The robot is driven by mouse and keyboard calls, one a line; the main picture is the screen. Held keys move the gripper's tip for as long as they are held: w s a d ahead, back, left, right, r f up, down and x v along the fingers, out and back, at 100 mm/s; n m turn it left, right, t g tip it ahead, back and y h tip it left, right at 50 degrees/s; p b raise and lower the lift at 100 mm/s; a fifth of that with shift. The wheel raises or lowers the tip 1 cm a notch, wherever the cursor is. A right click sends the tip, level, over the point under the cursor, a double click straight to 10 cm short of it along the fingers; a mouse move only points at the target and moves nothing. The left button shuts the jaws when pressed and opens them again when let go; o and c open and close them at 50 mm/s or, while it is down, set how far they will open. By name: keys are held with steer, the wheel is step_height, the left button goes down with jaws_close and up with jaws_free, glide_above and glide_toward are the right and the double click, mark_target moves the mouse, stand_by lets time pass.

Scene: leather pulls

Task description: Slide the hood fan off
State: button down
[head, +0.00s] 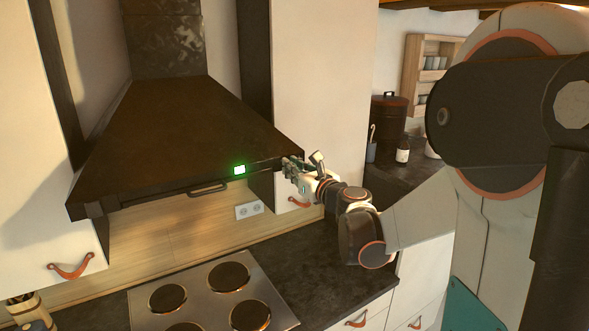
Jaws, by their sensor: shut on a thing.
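The dark brown range hood (165,135) hangs on the wall above the cooktop. A thin dark slot runs along its front edge, with a green-lit square (239,170) right of the middle. A black bar handle (207,188) sits below that edge. My gripper (290,168) is at the right end of the hood's front edge, shut on a small part there that looks like the fan slider. The fingers hide most of that part, so its exact shape cannot be told.
A cooktop (212,290) with round burners lies below the hood. White cabinets with leather pulls (71,266) flank it. A wall socket (249,210) is on the wooden backsplash. A dark canister (388,115) and jars stand on the right counter. The dark counter (318,245) below my gripper is clear.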

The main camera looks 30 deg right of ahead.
steer(key=shift+a, duration=1)
steer(key=shift+d, duration=0.1)
steer(key=c, duration=1.6)
jaws_free()
steer(key=shift+s+a, duration=0.1)
steer(key=shift+a, duration=0.1)
steer(key=shift+d, duration=0.15)
steer(key=s, duration=0.7)
steer(key=shift+s, duration=0.2)
